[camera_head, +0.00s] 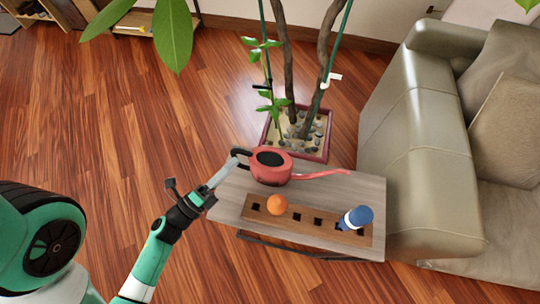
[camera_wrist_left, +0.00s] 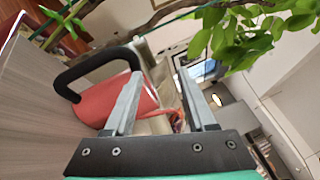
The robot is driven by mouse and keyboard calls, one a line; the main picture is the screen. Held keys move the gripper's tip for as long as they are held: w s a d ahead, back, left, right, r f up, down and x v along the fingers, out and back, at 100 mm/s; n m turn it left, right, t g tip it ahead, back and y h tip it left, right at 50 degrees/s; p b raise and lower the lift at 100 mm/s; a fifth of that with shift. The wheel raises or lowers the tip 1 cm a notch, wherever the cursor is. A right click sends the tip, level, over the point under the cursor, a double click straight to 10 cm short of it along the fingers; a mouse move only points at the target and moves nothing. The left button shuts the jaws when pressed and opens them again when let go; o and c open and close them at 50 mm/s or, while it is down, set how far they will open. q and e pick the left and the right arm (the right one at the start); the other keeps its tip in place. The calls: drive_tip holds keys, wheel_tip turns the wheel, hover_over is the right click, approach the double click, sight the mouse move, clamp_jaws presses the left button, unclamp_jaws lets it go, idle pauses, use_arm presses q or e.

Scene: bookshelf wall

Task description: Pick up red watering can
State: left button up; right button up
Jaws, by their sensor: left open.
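The red watering can (camera_head: 268,176) stands upright on the small wooden table (camera_head: 215,207), near its back edge. Its black handle (camera_head: 237,155) points left and its thin spout (camera_head: 325,173) points right. My left gripper (camera_head: 226,171) is at the table's left edge, with its fingers pointing toward the handle. In the left wrist view the gripper (camera_wrist_left: 160,73) is open with nothing between the fingers. There the can's body (camera_wrist_left: 92,106) is partly hidden behind the left finger, and the black handle (camera_wrist_left: 85,65) lies left of that finger. My right gripper does not show.
A wooden strip (camera_head: 297,221) with square holes lies on the table front. An orange ball-like thing (camera_head: 277,205) and a blue and white object (camera_head: 357,217) are on it. A potted plant (camera_head: 298,135) stands behind the table, a sofa (camera_head: 415,160) at right. The floor at left is clear.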

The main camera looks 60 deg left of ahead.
use_arm(q)
wheel_tip(320, 180, down, 3)
drive_tip(key=s+n+g+y, duration=0.1)
drive_tip(key=s+n+y, duration=0.1)
drive_tip(key=s, duration=0.1)
drive_tip(key=b+x, duration=0.2)
drive_tip(key=x, duration=1)
drive_tip(key=shift+w+f+g, duration=0.25)
drive_tip(key=shift+f+g, duration=0.05)
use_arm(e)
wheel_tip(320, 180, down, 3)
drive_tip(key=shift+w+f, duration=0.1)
use_arm(q)
drive_tip(key=shift+d, duration=0.1)
drive_tip(key=shift+c, duration=0.7)
clamp_jaws()
drive_tip(key=shift+r, duration=0.1)
